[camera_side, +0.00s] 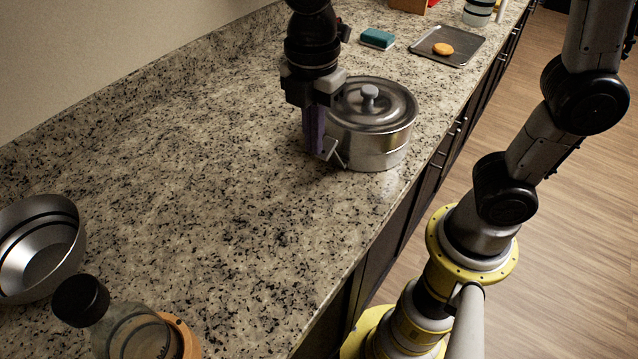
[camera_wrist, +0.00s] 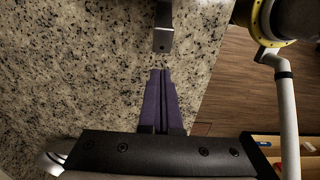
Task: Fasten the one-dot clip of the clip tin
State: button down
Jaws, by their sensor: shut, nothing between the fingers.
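The clip tin (camera_side: 372,138) is a round metal pot on the granite counter, with its lid (camera_side: 385,98) on and a grey knob on top. A thin metal clip (camera_side: 338,156) sticks out from the tin's lower left side, angled away from the wall. No dot marks can be made out. My gripper (camera_side: 316,152) points down just left of the tin, its purple fingertips close beside the clip. I cannot tell whether they touch it. In the wrist view the fingers (camera_wrist: 160,72) are together and hold nothing. A grey metal bar end (camera_wrist: 163,38) shows ahead of them.
A dark tray (camera_side: 462,50) with an orange disc and a teal sponge (camera_side: 377,38) are behind the tin. A metal bowl (camera_side: 38,250) and a black-capped bottle (camera_side: 125,330) stand at the near left. The counter between is clear. The counter's edge runs right of the tin.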

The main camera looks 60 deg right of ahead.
aim_at(331, 139)
jog(key=shift+d+f, duration=0.45)
jog(key=shift+f, duration=0.25)
jog(key=shift+d+f, duration=0.4)
jog(key=shift+f, duration=0.25)
jog(key=shift+d, duration=2.55)
